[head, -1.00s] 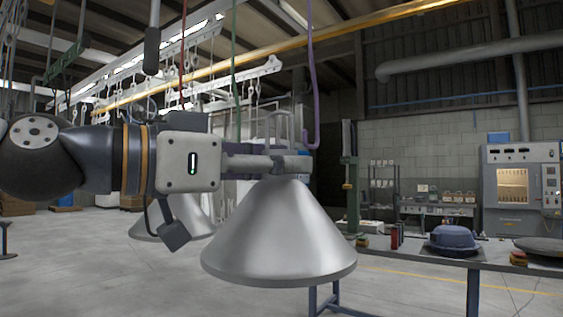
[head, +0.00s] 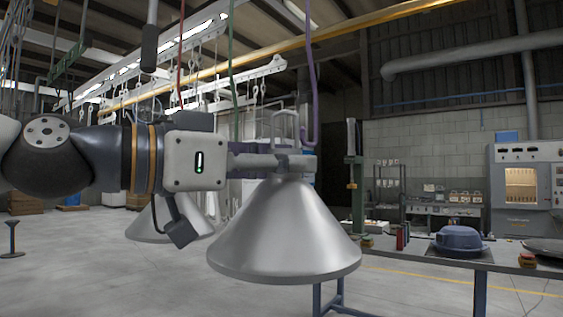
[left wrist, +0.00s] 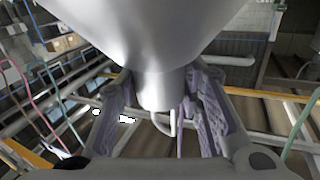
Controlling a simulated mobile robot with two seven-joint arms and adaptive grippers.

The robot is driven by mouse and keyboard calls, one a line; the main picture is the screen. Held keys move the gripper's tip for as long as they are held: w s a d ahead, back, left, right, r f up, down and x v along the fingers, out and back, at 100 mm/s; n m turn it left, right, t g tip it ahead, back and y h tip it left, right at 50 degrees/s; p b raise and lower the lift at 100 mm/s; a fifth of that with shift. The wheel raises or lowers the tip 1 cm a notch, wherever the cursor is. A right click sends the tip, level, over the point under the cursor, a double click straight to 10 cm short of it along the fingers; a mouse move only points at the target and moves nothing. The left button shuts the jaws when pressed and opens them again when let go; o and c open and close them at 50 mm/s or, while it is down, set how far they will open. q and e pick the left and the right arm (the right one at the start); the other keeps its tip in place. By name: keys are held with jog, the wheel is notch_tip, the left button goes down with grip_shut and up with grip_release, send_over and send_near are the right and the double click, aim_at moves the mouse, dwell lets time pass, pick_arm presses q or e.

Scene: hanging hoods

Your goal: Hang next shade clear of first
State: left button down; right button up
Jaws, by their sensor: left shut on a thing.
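My left gripper (head: 290,163) is shut on the neck of a silver cone shade (head: 284,232) and holds it upright in the air. A wire loop (head: 286,121) stands up from the shade's top. In the left wrist view the shade (left wrist: 150,30) fills the top, with its neck between the two finger pads (left wrist: 165,105). A purple hook (head: 311,100) hangs beside the loop, its curved end near it; I cannot tell if they touch. A second silver shade (head: 158,221) hangs behind my arm, partly hidden, apart from the held one. My right gripper is not seen.
A yellow rail (head: 330,37) and white racks with hooks (head: 255,68) run overhead. Red (head: 181,60) and green (head: 232,60) hangers drop near my arm. A bench (head: 400,258) with a blue pot-like object (head: 459,240) stands at the right.

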pick_arm(q)
jog(key=shift+d, duration=0.1)
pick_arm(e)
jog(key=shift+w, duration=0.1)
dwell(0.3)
pick_arm(q)
jog(key=shift+w+d+f, duration=0.1)
jog(key=shift+w+d, duration=0.35)
jog(key=shift+w, duration=0.3)
jog(key=shift+w+d, duration=0.2)
jog(key=shift+w, duration=0.05)
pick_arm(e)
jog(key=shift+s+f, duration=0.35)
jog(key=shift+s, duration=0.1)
pick_arm(q)
jog(key=shift+w+d+b, duration=0.6)
jog(key=shift+w+d, duration=0.3)
jog(key=shift+w, duration=0.3)
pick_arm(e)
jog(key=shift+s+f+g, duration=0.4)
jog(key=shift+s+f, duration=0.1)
pick_arm(q)
jog(key=shift+f, duration=1.2)
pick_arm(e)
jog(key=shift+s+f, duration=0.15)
pick_arm(q)
jog(key=c, duration=1)
grip_release()
jog(key=shift+c, duration=0.2)
